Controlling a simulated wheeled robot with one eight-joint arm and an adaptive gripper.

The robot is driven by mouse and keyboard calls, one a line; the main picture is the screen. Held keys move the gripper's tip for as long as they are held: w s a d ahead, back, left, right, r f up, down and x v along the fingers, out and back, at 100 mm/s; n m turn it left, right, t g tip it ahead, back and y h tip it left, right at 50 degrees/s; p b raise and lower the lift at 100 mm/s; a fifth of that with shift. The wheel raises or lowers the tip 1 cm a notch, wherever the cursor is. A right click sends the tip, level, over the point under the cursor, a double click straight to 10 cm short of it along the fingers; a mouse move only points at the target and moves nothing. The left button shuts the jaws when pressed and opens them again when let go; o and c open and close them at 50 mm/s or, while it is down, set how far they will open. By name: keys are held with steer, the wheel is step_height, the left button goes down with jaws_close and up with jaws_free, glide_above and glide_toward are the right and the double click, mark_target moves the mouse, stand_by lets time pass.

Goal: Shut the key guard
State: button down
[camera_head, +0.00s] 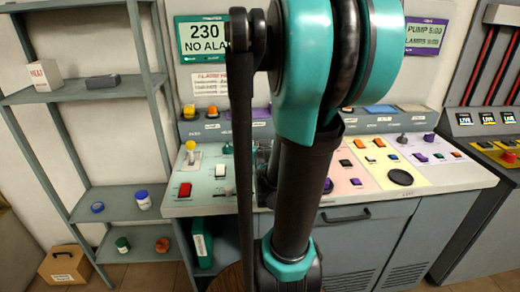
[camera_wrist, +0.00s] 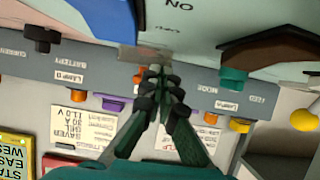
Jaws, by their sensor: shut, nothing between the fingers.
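My gripper (camera_wrist: 160,80) shows in the wrist view with its dark fingers together and nothing between them. The fingertips are at the grey control strip (camera_wrist: 70,72) of the console, which appears upside down. A small grey-brown plate (camera_wrist: 143,55) lies just beyond the fingertips, with a bit of orange under it. It may be the key guard, but I cannot tell for sure, nor whether the fingers touch it. In the head view my arm covers the middle of the console (camera_head: 215,205), hiding the gripper's tips and that part of the strip.
A yellow sign (camera_wrist: 15,155) is at lower left. In the head view, a metal shelf (camera_head: 115,90) stands left and a red-cabled rack (camera_head: 490,70) right.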

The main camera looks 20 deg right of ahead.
steer(key=shift+s+a, duration=0.1)
steer(key=shift+s, duration=0.25)
steer(key=shift+r, duration=0.1)
steer(key=shift+v, duration=5.9)
steer(key=shift+s, duration=0.15)
